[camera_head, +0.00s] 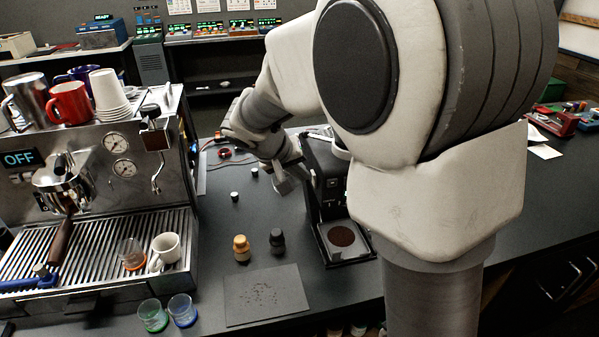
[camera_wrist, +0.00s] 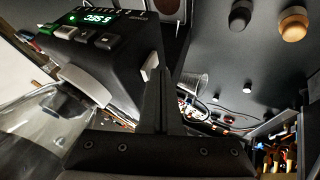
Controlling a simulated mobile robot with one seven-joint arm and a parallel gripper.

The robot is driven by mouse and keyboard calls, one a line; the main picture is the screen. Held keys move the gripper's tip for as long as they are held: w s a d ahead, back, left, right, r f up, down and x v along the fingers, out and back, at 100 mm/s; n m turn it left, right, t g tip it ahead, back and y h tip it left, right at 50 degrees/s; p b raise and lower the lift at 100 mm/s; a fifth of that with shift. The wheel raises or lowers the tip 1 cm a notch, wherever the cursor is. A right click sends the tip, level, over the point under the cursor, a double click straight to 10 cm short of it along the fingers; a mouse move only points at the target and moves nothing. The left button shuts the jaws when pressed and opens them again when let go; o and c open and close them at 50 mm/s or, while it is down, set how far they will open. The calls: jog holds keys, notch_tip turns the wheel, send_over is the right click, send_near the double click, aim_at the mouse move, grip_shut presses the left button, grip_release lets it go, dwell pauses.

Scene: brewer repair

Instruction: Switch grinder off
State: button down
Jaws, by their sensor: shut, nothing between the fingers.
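The black grinder (camera_head: 322,165) stands on the counter right of centre in the head view, partly hidden behind my arm. A dish of dark grounds (camera_head: 341,236) sits at its front. In the wrist view the grinder (camera_wrist: 120,65) shows a lit green number display (camera_wrist: 97,18) and a row of buttons. A small pale tab, possibly a switch (camera_wrist: 150,67), sticks out from its side. My gripper (camera_head: 285,185) is shut and empty beside the grinder's left side. In the wrist view its fingers (camera_wrist: 164,78) lie close to the pale tab; I cannot tell whether they touch it.
An espresso machine (camera_head: 95,170) with an OFF display stands at the left, cups on top.

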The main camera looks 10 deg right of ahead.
jog(key=shift+d+r+y, duration=0.1)
jog(key=shift+d+y, duration=0.2)
jog(key=shift+d, duration=0.05)
jog(key=shift+r, duration=0.1)
jog(key=shift+r+p, duration=0.3)
jog(key=shift+r, duration=0.45)
jog(key=shift+a, duration=0.1)
